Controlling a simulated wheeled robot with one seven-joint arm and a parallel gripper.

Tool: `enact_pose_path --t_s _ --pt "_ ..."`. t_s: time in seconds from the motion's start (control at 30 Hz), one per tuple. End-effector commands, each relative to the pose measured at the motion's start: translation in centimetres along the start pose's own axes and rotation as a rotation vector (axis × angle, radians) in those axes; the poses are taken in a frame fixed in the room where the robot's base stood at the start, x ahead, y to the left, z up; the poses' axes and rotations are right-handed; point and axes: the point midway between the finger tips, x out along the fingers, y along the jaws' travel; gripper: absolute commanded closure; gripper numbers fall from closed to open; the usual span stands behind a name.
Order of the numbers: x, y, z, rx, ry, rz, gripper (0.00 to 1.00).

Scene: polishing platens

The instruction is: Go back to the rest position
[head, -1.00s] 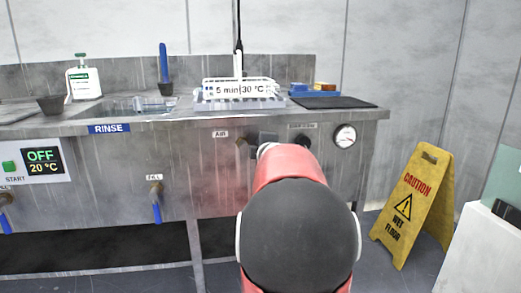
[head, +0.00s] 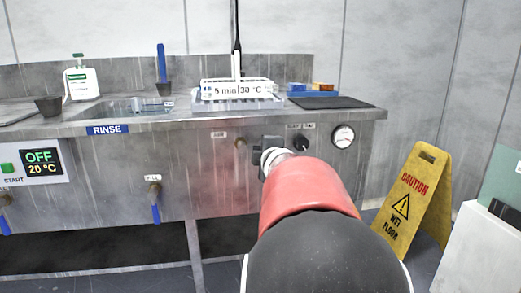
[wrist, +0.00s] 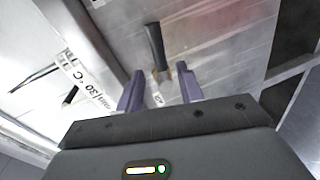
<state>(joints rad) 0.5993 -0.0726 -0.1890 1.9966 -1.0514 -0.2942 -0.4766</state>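My gripper (wrist: 159,70) shows in the wrist view with two purple fingers spread apart and nothing held between them. A valve with a brass stem and a black handle (wrist: 154,45) lies in front of the fingers, near an AIR label (wrist: 157,98). Whether a finger touches it I cannot tell. In the head view, my red and black arm reaches toward the steel front of the sink bench (head: 200,175). My gripper's dark body (head: 266,146) is just right of the brass AIR valve (head: 240,142); its fingers are hidden there.
A rack labelled 5 min 30 °C (head: 238,91) stands on the bench top, left of a dark mat (head: 330,102). A pressure gauge (head: 343,136) is on the front at right. A yellow wet-floor sign (head: 412,205) and a white cabinet (head: 480,250) stand right of my arm.

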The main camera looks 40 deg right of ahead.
Motion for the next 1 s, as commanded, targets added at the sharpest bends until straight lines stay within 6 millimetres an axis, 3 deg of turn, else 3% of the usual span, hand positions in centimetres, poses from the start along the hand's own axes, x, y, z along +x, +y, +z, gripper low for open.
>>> enact_pose_path --t_s 0.17,0.73,0.87,0.97,1.0 --pt "-1.2 0.0 0.0 0.0 0.001 -0.001 0.63" --pt "-1.3 0.0 -0.2 0.009 0.0 -0.001 0.63" --pt "-3.2 0.2 -2.5 0.128 -0.025 -0.023 0.63" --pt "-6.8 -0.9 -6.0 0.34 -0.068 -0.096 0.63" --pt "-8.8 -2.0 -7.7 0.442 -0.089 -0.15 0.63"
